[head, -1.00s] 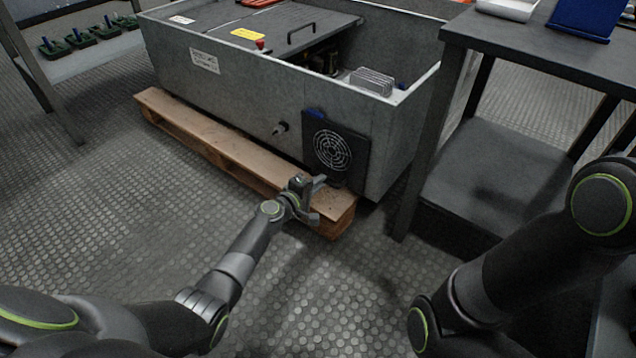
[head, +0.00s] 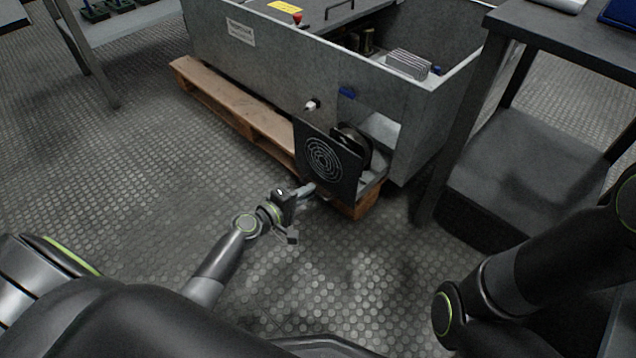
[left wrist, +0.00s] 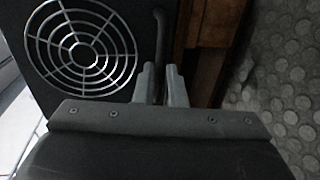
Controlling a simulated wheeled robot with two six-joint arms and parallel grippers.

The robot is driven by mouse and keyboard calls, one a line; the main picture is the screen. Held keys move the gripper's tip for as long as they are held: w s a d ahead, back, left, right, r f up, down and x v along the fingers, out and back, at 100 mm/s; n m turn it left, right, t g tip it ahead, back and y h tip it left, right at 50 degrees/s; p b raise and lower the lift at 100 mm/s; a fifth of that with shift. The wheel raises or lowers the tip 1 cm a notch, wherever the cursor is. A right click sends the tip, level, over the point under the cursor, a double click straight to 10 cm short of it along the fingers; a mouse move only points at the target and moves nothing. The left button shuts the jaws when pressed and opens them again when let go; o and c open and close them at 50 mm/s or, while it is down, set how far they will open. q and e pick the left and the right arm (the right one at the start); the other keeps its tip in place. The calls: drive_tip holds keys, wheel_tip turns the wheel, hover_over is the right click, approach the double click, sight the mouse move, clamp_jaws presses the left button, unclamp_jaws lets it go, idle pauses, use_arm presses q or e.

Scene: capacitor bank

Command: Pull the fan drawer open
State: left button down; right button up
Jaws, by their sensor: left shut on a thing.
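The fan drawer (head: 328,162) is a black panel with a round wire grille, standing out from the front wall of the grey cabinet (head: 262,68). Behind the panel its open side shows a dark round fan body. My left gripper (head: 309,190) is at the lower front of the panel. In the left wrist view, the fingers of my left gripper (left wrist: 161,85) are closed on a thin dark bar handle (left wrist: 161,38) beside the grille (left wrist: 80,47). My right gripper is out of view; only my right arm shows.
The cabinet rests on a wooden pallet (head: 236,107), which lies under the drawer. A grey bench with a lower shelf (head: 530,160) stands close on the right. The studded floor in front is clear.

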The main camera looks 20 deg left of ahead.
use_arm(q)
drive_tip(key=shift+f+v, duration=0.15)
drive_tip(key=shift+v, duration=0.6)
drive_tip(key=shift+f+v, duration=0.15)
drive_tip(key=shift+v, duration=0.6)
drive_tip(key=c, duration=1.5)
unclamp_jaws()
drive_tip(key=v, duration=1.7)
drive_tip(key=shift+s+b, duration=0.25)
drive_tip(key=shift+b, duration=0.15)
